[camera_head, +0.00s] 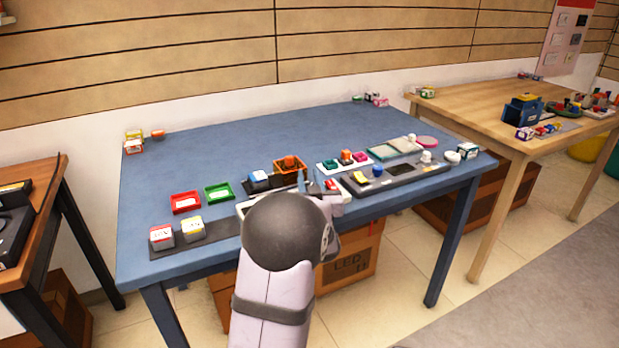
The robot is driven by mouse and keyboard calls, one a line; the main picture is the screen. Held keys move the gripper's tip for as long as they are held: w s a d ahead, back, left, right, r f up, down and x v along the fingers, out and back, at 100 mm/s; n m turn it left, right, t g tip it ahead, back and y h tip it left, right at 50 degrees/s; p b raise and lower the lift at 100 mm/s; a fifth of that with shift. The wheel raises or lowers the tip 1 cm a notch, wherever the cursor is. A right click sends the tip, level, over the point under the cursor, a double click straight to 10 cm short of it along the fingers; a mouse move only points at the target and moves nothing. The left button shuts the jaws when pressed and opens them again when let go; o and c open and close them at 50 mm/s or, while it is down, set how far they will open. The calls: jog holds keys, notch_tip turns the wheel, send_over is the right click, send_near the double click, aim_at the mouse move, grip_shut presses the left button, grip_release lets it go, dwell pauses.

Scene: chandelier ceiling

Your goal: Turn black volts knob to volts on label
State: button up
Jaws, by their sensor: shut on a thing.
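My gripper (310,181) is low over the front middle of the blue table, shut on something. Its fingertips are small here, and my arm covers most of what lies under them, so I cannot tell what it holds. A pale device (243,209) shows partly to the left of my arm and seems to run beneath it. I cannot make out the black volts knob or the volts on label; they may be hidden behind my arm.
On the blue table (240,136), red (185,202) and green (219,192) trays and two pale blocks (162,236) stand left. An orange tray (290,165) is just behind my gripper. A dark panel (420,174) with several coloured parts lies right.

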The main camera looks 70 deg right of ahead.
jog(key=n+t+y+p, duration=0.2)
jog(key=t, duration=0.1)
jog(key=w+n+t+y+p, duration=0.1)
jog(key=n+t, duration=0.1)
jog(key=shift+a+r+y+p, duration=0.2)
jog(key=shift+a+y+p, duration=0.1)
jog(key=shift+a, duration=0.05)
jog(key=shift+w+a+f+n+t+y+p, duration=0.1)
jog(key=shift+w+a+n+t+y+p, duration=0.1)
jog(key=shift+n+t+y+p, duration=0.45)
jog(key=shift+w+a+n+t+y+p, duration=0.1)
jog(key=shift+a+n+t+y+p, duration=0.2)
jog(key=shift+n+t+y, duration=0.75)
jog(key=shift+w+a+f+n+t+y+p, duration=0.15)
jog(key=shift+n+t+y+p, duration=0.25)
jog(key=shift+y, duration=0.8)
jog(key=shift+r, duration=0.1)
jog(key=o, duration=0.8)
jog(key=shift+v, duration=3.7)
